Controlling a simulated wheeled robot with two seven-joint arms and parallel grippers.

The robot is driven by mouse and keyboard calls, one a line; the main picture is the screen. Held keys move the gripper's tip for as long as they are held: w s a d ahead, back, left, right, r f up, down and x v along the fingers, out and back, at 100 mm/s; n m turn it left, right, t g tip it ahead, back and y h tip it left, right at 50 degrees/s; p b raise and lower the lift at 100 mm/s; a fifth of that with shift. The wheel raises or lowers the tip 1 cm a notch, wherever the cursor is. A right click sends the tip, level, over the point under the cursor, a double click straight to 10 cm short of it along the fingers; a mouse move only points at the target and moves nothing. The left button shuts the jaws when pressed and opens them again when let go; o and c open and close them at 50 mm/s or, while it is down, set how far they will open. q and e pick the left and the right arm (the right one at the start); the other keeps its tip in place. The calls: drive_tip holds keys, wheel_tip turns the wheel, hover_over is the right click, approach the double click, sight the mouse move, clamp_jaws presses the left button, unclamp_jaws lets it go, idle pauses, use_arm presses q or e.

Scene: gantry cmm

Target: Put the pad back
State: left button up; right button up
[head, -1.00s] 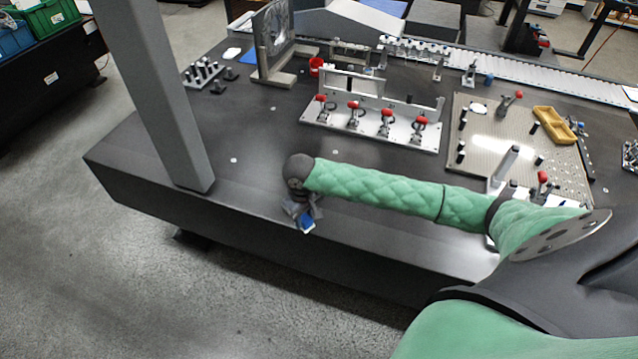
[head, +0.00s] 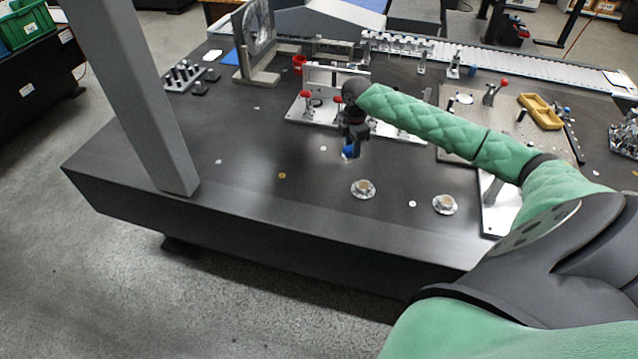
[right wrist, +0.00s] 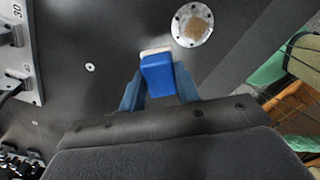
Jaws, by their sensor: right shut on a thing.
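The pad, a blue block with a white edge, is in the right wrist view (right wrist: 158,75) between the two fingers of my right gripper (right wrist: 159,88). In the head view the blue pad (head: 349,151) shows below my right gripper (head: 352,138), which is shut on it. The gripper points down above the dark table (head: 250,150), near its middle. The pad appears held clear of the surface. My left gripper is not in view.
Two round metal discs with tan centres, one nearer the gripper (head: 363,189) and one to its right (head: 445,204), sit on the table. A blue sheet (head: 229,57) lies at the back left. A grey post (head: 135,100) rises at left.

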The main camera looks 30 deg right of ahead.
drive_tip(key=shift+w+d+r+n, duration=0.1)
drive_tip(key=shift+d+r+n, duration=0.25)
drive_tip(key=shift+d, duration=0.35)
drive_tip(key=shift+w+a+f, duration=0.1)
drive_tip(key=shift+w+a, duration=0.05)
drive_tip(key=shift+a, duration=0.05)
drive_tip(key=w+a+f+p, duration=0.1)
drive_tip(key=a+f, duration=0.1)
drive_tip(key=a, duration=0.1)
drive_tip(key=w+a+f+p, duration=0.1)
drive_tip(key=a+f, duration=0.1)
drive_tip(key=a, duration=0.1)
drive_tip(key=w+a+f+p, duration=0.2)
drive_tip(key=a, duration=0.2)
drive_tip(key=shift+w+f, duration=0.1)
drive_tip(key=shift+f, duration=0.25)
use_arm(q)
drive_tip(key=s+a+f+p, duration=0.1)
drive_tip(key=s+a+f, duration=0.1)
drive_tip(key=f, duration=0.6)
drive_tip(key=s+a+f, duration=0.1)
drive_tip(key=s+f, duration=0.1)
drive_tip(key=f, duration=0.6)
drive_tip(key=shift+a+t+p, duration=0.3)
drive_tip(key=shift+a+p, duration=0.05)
drive_tip(key=shift+p, duration=0.05)
use_arm(e)
drive_tip(key=shift+f, duration=2.05)
